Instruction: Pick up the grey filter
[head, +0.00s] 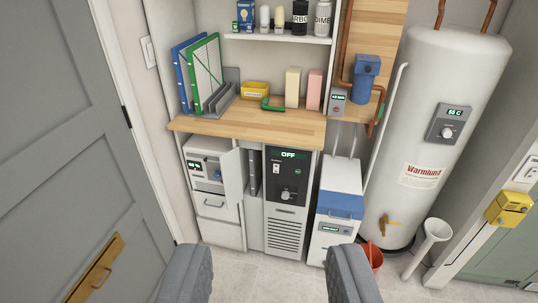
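My gripper (268,274) is open and empty, its two grey fingers wide apart at the bottom of the head view, well short of the shelving. A blue-framed panel (186,72) and a green-framed panel (206,70) stand upright in a grey rack (222,97) at the left of the wooden counter. A grey upright piece (232,76) shows behind the rack. Below the counter, a dark grey panel (253,172) stands in a narrow slot beside an open white door (234,177). I cannot tell for sure which grey piece is the filter.
The wooden counter (250,125) also bears a yellow bin (255,90), a green pipe piece (272,104) and two blocks. A grey unit reading OFF (288,190) and a white-blue unit (338,205) stand below. A grey door (75,150) is left, a white tank (435,130) right.

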